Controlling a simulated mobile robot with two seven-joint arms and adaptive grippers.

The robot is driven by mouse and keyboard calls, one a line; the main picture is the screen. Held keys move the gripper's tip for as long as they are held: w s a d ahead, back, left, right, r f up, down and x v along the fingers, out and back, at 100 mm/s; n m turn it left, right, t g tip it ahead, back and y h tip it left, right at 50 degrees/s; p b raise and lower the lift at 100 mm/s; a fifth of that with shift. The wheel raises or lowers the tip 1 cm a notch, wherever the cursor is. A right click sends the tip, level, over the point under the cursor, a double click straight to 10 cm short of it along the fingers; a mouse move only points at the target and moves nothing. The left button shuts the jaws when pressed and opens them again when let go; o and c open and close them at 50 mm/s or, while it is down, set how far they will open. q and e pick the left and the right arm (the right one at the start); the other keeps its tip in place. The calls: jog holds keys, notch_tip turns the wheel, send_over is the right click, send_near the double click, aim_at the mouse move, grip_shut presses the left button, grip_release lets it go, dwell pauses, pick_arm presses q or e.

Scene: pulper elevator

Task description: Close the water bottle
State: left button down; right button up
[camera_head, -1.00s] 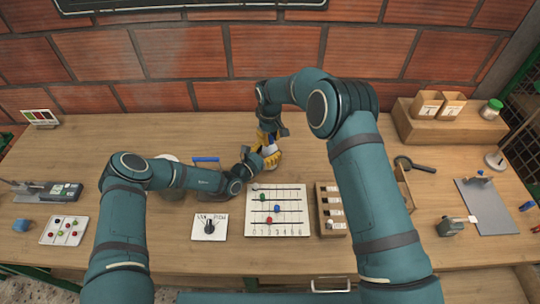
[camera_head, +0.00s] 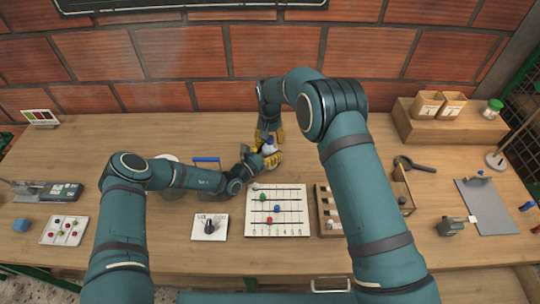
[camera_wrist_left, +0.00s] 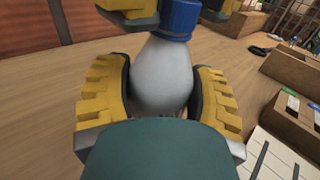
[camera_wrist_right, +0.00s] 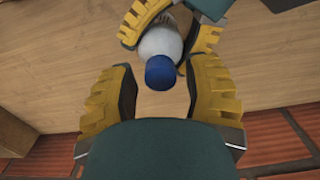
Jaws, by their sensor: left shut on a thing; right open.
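The water bottle is white-grey with a blue cap, and its body (camera_wrist_left: 160,75) sits between my left gripper's yellow fingers (camera_wrist_left: 158,95). My left gripper (camera_head: 268,158) is shut on the bottle above the table. The blue cap (camera_wrist_left: 179,18) sits at the bottle's top; I cannot tell how tightly. My right gripper (camera_wrist_right: 160,95) is open, pointing down over the bottle, with its fingers on both sides of the blue cap (camera_wrist_right: 159,73) and gaps between. In the head view the bottle (camera_head: 268,148) is small and partly hidden by the grippers.
A white board with coloured pegs (camera_head: 290,195) lies in front of the grippers, with a slotted wooden box (camera_head: 328,222) to its right. A dial card (camera_head: 210,227) lies front left. A brick wall (camera_head: 180,65) stands behind.

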notch_tip(320, 180, up, 4)
jog(key=shift+r, duration=0.15)
jog(key=shift+o, duration=0.6)
jog(key=n, duration=0.1)
jog(key=r+n, duration=0.1)
jog(key=n, duration=0.2)
jog(key=shift+r, duration=0.25)
notch_tip(320, 180, up, 2)
jog(key=n, duration=0.5)
jog(key=shift+n, duration=0.3)
jog(key=shift+f, duration=0.1)
jog(key=shift+f, duration=3.95)
grip_shut()
